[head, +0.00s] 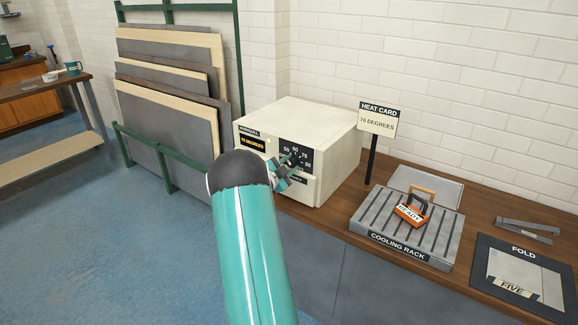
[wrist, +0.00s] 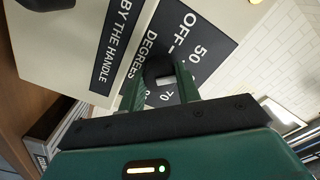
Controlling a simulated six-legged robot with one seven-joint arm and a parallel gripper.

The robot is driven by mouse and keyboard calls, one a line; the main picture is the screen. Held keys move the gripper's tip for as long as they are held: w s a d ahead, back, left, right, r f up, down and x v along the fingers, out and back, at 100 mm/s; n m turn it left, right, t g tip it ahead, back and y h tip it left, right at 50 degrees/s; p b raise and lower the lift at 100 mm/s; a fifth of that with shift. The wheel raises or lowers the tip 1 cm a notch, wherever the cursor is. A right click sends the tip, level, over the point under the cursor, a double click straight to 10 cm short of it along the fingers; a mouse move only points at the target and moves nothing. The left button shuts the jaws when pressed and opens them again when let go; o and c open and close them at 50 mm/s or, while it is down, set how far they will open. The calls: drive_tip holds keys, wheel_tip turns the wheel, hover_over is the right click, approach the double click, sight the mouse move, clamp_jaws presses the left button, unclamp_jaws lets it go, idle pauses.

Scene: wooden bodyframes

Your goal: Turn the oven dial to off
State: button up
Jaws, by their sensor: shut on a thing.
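The oven (head: 310,125) is a cream box on the wooden bench, with a black dial plate (head: 303,148) on its front face. My gripper (head: 292,160) is at that plate, at the end of my teal arm. In the wrist view, my gripper (wrist: 160,82) has its two green fingers shut around the dark round dial (wrist: 157,70). The plate (wrist: 195,45) there reads OFF, 50, 70 and DEGREES. The dial is mostly hidden in the head view, and I cannot tell exactly where its pointer is set. A yellow-lettered display (head: 252,142) on the oven reads 70 DEGREES.
A heat card (head: 378,118) reading 70 DEGREES stands on a post right of the oven. The cooling rack (head: 385,228) holds an orange READY item (head: 410,212). Tongs (head: 525,230) and a FOLD mat (head: 548,270) lie further right. Boards lean in a green rack at left.

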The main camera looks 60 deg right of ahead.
drive_tip(key=n, duration=0.4)
drive_tip(key=shift+n, duration=0.3)
drive_tip(key=n, duration=0.4)
drive_tip(key=shift+n, duration=0.4)
drive_tip(key=o, duration=0.7)
drive_tip(key=shift+a, duration=0.15)
drive_tip(key=w+a, duration=0.2)
drive_tip(key=a, duration=1.1)
drive_tip(key=shift+a, duration=0.2)
drive_tip(key=shift+w, duration=0.15)
